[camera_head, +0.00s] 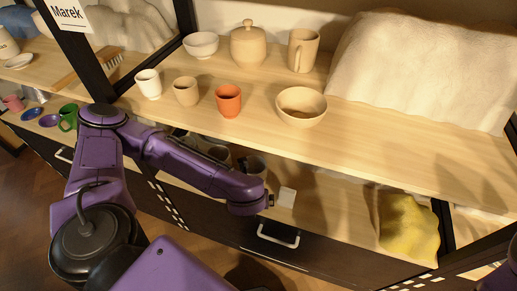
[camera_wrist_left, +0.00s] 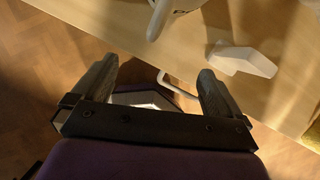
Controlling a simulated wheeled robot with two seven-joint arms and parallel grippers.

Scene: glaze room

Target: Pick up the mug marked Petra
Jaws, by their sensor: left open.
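No mug with a readable name Petra shows. In the head view, mugs on the lower shelf, one of them pale (camera_head: 254,166), are partly hidden behind my left arm. In the left wrist view, a pale mug (camera_wrist_left: 158,18) with a curved handle is cut off by the top edge; dark marks on it are too small to read. My left gripper (camera_wrist_left: 157,75) is open and empty, with the mug beyond its fingertips, apart from them. In the head view its fingers are not clearly visible. My right gripper is not in view.
A white block-like card (camera_wrist_left: 242,60) stands on the lower shelf near the gripper. The upper shelf (camera_head: 400,140) holds an orange cup (camera_head: 228,101), a bowl (camera_head: 301,107), a tall tan mug (camera_head: 303,50) and a lidded jar (camera_head: 248,44). A sign reads Marek (camera_head: 68,14).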

